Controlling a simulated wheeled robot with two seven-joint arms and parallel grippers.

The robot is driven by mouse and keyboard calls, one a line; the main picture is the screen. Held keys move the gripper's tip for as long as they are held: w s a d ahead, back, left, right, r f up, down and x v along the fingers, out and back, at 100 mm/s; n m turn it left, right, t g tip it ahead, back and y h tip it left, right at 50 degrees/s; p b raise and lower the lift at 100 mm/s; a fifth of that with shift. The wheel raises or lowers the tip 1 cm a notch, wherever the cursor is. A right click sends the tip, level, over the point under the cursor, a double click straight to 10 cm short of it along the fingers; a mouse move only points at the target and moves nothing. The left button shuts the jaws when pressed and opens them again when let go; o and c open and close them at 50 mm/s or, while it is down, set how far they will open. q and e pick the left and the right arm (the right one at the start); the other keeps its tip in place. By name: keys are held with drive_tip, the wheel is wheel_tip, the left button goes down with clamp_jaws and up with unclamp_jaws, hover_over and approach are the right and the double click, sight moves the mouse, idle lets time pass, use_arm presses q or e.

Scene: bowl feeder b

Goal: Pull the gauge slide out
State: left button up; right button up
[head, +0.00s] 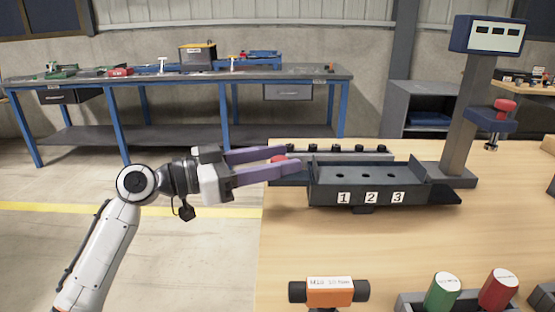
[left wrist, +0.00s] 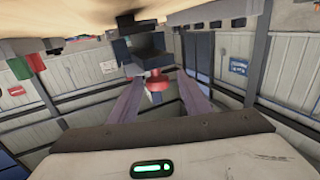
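A dark gauge fixture (head: 325,197) with plates marked 1, 2 and 3 stands on the wooden table. A red knob (head: 278,158) shows at its left end; I take it to be the slide's handle. My left gripper (head: 292,158) reaches in from the left, its two purple fingers apart on either side of the knob. In the left wrist view, which looks upside down, the red knob (left wrist: 156,84) sits between the fingertips (left wrist: 158,82), with a gap visible on each side. The dark fixture end (left wrist: 138,48) is beyond it. My right gripper is not in view.
A post (head: 462,120) with a display and a red-topped arm stands right of the fixture. An orange gauge with black ends (head: 329,285) lies in front, near a rack (head: 408,300) holding green and red cylinders. A grey rail with several black knobs (head: 385,155) runs behind the fixture.

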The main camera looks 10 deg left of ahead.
use_arm(q)
drive_tip(key=b+v, duration=0.1)
drive_tip(key=v, duration=0.9)
drive_tip(key=shift+s+a, duration=0.1)
idle(0.3)
